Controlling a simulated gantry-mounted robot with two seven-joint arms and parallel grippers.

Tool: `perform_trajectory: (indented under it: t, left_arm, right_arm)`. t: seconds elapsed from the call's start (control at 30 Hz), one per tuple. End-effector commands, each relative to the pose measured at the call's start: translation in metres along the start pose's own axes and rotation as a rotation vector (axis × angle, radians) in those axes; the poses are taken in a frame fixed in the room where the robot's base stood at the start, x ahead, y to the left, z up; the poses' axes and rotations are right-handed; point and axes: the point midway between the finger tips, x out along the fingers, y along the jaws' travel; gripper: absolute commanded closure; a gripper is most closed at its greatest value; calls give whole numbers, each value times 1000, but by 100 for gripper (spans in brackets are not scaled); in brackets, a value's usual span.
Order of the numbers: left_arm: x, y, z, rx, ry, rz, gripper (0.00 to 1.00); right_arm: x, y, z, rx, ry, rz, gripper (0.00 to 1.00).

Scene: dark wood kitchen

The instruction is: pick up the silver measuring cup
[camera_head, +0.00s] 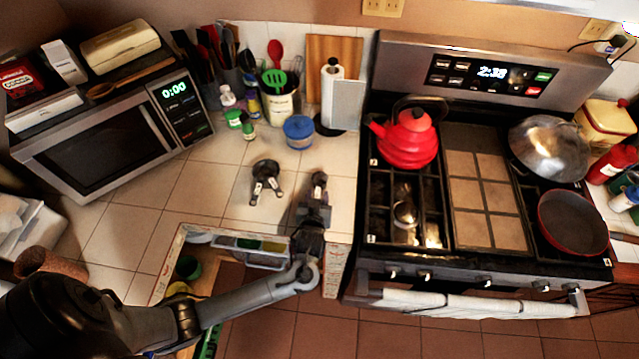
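I cannot pick out the silver measuring cup with certainty. A small shiny silver round thing (404,213) shows on the stove's front left grate; whether it is a cup or a burner part is unclear. My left arm comes in from the lower left over the open drawer. My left gripper (318,182) is above the counter's front part, left of the stove and apart from the silver thing. Its fingers are too small and dark to read. A dark two-pronged thing (266,180) is on the counter left of it. My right gripper is not in view.
An open drawer (168,262) with several items juts out below the counter. A red kettle (410,140) stands on the stove's back left. A dark pan (572,222) and a silver domed thing (548,150) are at right. A microwave (105,150) stands left.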

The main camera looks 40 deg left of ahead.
Motion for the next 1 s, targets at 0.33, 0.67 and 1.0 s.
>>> perform_trajectory:
  t: [0.33,0.67,1.0]
  left_arm:
    - [0,0,0,0,0,0,100]
    - [-2,0,-5,0,1,0,100]
    - [-25,10,-41,-6,-1,4,100]
  right_arm:
    - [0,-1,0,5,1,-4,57]
    - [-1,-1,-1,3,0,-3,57]
    - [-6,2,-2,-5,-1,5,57]
